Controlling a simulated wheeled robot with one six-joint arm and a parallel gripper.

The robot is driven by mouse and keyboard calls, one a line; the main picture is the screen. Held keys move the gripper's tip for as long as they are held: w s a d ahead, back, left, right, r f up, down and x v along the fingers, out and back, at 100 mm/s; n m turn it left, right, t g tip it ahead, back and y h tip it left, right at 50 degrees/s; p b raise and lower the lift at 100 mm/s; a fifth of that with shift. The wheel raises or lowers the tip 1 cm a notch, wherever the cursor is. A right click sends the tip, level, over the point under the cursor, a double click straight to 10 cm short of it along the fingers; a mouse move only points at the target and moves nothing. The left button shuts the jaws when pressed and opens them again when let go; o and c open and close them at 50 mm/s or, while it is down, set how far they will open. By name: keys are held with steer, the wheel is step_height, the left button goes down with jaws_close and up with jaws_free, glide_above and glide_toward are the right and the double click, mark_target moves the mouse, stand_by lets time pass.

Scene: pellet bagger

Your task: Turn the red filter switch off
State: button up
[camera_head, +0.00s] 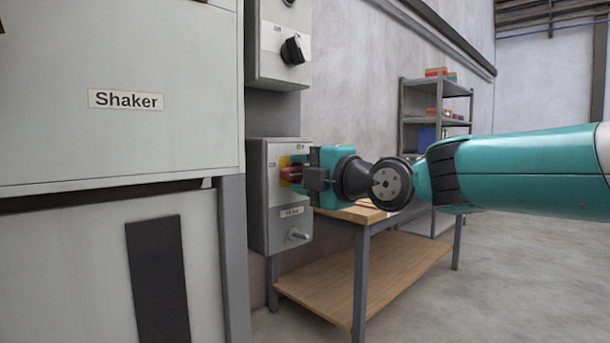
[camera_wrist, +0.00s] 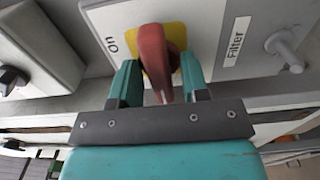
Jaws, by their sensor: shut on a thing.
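The red filter switch (camera_head: 289,173) is a red handle on a yellow plate, on the front of a grey control box (camera_head: 262,225). In the wrist view the red filter switch (camera_wrist: 153,50) stands between the two teal fingers, with an "ON" mark to its left and a "Filter" label (camera_wrist: 236,42) to its right. My gripper (camera_head: 303,172) reaches in from the right and is shut on the handle. In the wrist view my gripper (camera_wrist: 159,78) has a finger on each side of it. In the head view the gripper hides part of the switch.
A second grey box with a black knob (camera_head: 292,50) hangs above. A metal peg (camera_head: 298,235) sticks out below the switch. A cabinet marked "Shaker" (camera_head: 125,99) stands left. A wooden-topped table (camera_head: 358,213) lies below my arm, with shelves (camera_head: 435,105) behind.

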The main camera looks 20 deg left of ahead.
steer(key=shift+a, duration=0.1)
steer(key=o, duration=0.5)
steer(key=shift+o, duration=0.2)
steer(key=b+v, duration=0.1)
steer(key=v, duration=1.6)
steer(key=shift+s+d+f, duration=0.1)
steer(key=shift+s+d, duration=0.1)
steer(key=shift+d, duration=0.05)
